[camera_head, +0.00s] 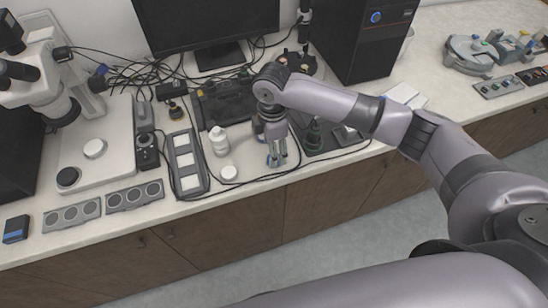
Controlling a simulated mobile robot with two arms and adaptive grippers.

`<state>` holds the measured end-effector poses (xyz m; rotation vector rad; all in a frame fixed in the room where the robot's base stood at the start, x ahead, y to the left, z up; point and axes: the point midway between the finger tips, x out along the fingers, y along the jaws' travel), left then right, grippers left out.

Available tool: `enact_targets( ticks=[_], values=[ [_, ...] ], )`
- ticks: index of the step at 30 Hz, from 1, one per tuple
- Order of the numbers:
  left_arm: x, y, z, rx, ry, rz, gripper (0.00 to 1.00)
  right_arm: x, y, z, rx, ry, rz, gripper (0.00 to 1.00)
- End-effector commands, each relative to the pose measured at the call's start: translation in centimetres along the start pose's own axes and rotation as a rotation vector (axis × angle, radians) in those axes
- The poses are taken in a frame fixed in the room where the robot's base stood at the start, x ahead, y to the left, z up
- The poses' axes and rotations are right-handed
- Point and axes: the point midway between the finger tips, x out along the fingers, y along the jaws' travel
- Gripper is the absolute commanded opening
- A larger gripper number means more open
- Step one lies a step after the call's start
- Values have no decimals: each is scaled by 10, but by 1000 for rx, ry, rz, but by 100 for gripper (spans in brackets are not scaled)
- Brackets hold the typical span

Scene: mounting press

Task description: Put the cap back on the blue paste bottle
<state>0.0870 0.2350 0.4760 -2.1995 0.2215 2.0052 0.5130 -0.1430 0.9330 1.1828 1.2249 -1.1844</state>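My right arm reaches in from the right, and its gripper (277,158) points down just above the front part of the counter. Its fingers look close together, but whether they are shut or hold anything is too small to tell. A white bottle (219,142) stands upright to the left of the gripper. A small white round disc, perhaps a cap (229,172), lies on the counter in front of the bottle, left of the fingertips. No bottle is clearly blue at this size. My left gripper is not in view.
A tray with white squares (186,163) lies left of the bottle. A microscope (45,85), monitor (205,20) and computer tower (365,35) stand behind. The counter's front edge is close.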

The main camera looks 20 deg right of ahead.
Motion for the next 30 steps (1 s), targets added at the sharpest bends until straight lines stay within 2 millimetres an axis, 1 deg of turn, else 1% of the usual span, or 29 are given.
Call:
enact_targets(
  ticks=[9, 11, 16, 18, 21, 30],
  values=[
    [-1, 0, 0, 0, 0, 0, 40, 2, 0, 0, 1, 0, -1, 58],
    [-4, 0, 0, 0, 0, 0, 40, 6, 1, 1, 2, 1, -2, 58],
    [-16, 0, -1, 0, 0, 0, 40, 30, 6, 7, 3, -1, -3, 58],
    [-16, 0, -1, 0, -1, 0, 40, 41, 6, 6, 1, 0, -3, 58],
    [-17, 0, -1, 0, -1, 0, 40, 49, 6, 6, 0, 0, -1, 58],
    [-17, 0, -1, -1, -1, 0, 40, 52, 6, 6, 0, 1, 1, 58]
  ],
)
